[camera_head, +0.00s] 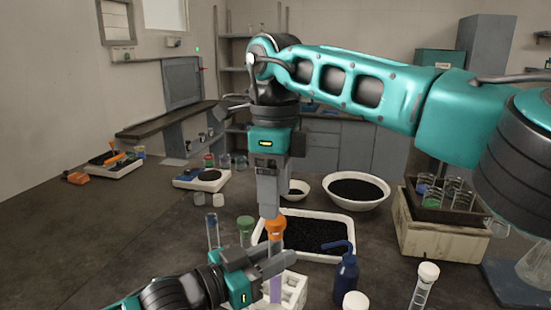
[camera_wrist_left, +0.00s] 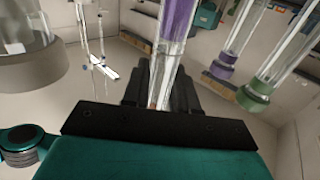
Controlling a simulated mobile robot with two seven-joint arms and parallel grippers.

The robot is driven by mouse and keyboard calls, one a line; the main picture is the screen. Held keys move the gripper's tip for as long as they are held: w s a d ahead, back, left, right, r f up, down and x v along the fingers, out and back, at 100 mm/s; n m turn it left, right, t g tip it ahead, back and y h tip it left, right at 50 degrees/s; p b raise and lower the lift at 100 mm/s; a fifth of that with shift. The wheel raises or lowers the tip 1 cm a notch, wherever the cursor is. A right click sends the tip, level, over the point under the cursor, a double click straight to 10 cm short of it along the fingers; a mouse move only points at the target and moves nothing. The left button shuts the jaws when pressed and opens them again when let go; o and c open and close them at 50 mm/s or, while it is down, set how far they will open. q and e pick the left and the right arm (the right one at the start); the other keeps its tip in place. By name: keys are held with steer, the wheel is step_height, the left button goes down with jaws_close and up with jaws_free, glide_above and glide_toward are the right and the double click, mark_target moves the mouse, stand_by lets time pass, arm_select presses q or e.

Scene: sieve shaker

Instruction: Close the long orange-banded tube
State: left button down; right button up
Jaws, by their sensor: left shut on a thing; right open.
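A clear tube with a purple section (camera_head: 276,290) stands upright in the head view, with an orange piece (camera_head: 276,229) at its upper end. My left gripper (camera_head: 277,263) is shut around this tube below the orange piece. The left wrist view shows the clear tube with its purple part (camera_wrist_left: 178,32) between the dark fingers. My right gripper (camera_head: 271,210) points down from above, its fingertips right at the orange piece. It is open; whether it touches the piece is hard to tell. The tube's lower end is partly hidden.
A white tray of dark grains (camera_head: 345,228) lies behind the tube, and a white rack (camera_head: 293,290) stands at its base. A blue bottle (camera_head: 346,280) and a white-capped tube (camera_head: 425,285) are to the right.

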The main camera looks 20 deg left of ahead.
step_height(320, 180, up, 6)
steer(key=shift+r, duration=0.25)
stand_by(0.6)
